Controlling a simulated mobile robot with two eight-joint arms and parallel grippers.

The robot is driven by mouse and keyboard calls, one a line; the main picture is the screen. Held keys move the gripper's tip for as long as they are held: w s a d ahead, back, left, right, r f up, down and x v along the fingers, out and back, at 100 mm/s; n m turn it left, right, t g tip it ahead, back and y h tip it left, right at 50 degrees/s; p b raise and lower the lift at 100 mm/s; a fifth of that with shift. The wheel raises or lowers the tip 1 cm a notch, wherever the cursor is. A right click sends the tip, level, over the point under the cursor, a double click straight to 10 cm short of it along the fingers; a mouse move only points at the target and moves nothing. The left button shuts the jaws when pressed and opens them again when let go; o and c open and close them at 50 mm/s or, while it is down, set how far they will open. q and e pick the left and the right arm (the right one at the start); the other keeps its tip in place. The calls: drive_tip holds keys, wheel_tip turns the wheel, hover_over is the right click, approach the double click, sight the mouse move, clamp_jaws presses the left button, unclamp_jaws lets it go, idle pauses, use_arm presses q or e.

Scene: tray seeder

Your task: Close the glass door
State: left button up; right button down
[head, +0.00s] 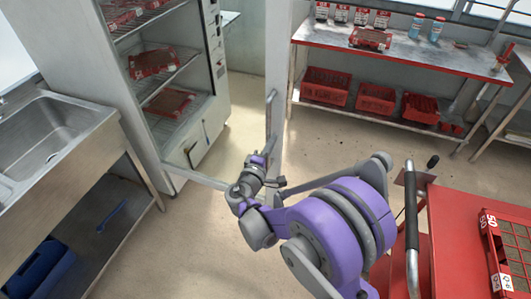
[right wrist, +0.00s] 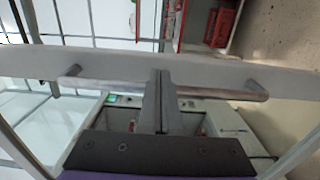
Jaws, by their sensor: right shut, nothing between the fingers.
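The glass door stands open from the tall cabinet (head: 211,55). Its pale upright frame (head: 277,60) is in the middle of the head view, with a grey bar handle (head: 270,115) on it. My right gripper (head: 268,150) is shut and empty at the lower part of the handle. In the right wrist view, the shut fingers (right wrist: 160,75) cross in front of the bar handle (right wrist: 215,93), near its middle. The pale door frame (right wrist: 120,66) runs behind them. I cannot tell whether the fingers touch the bar. My left gripper is not in view.
Red trays (head: 152,62) sit on wire shelves inside the cabinet. A steel sink (head: 45,130) stands left. A bench (head: 325,36) with red crates (head: 325,87) below is at the back. A red cart (head: 455,235) is at right. The floor (head: 330,150) between is clear.

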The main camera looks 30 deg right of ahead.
sight(279, 128)
drive_tip(key=shift+x, duration=1.85)
